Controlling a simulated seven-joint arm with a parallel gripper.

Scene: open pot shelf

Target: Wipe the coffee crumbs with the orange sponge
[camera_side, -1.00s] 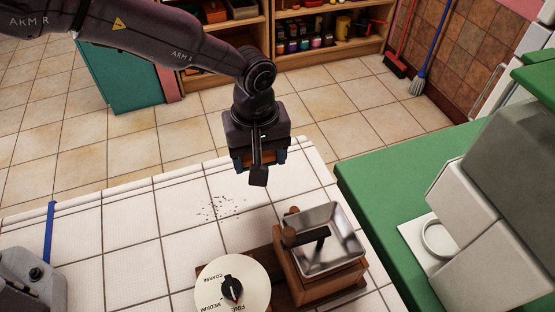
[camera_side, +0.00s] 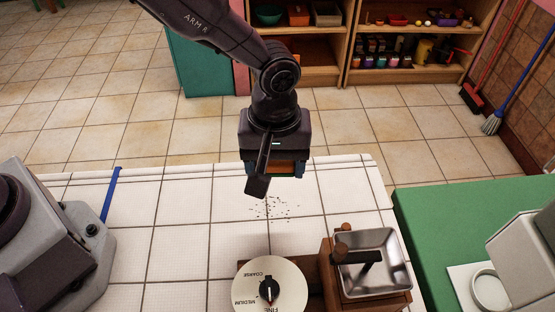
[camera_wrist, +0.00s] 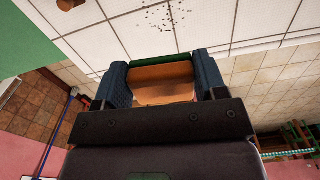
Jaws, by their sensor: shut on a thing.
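My gripper (camera_side: 275,170) is shut on the orange sponge (camera_side: 287,167), above the white tiled counter. In the wrist view the sponge (camera_wrist: 162,82), with a green strip along its far edge, sits between the two blue fingers of my gripper (camera_wrist: 162,85). The coffee crumbs (camera_side: 272,208) are a loose scatter of dark specks on the tiles, just nearer the side camera than my gripper. They also show in the wrist view (camera_wrist: 163,14), beyond the sponge. The sponge looks apart from the crumbs; its exact height above the counter is hard to tell.
A wooden box with a metal hopper (camera_side: 372,262) and a round dial (camera_side: 269,290) stand near the crumbs. A blue strip (camera_side: 111,194) lies at left. A green counter (camera_side: 430,225) is at right. The tiles left of the crumbs are clear.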

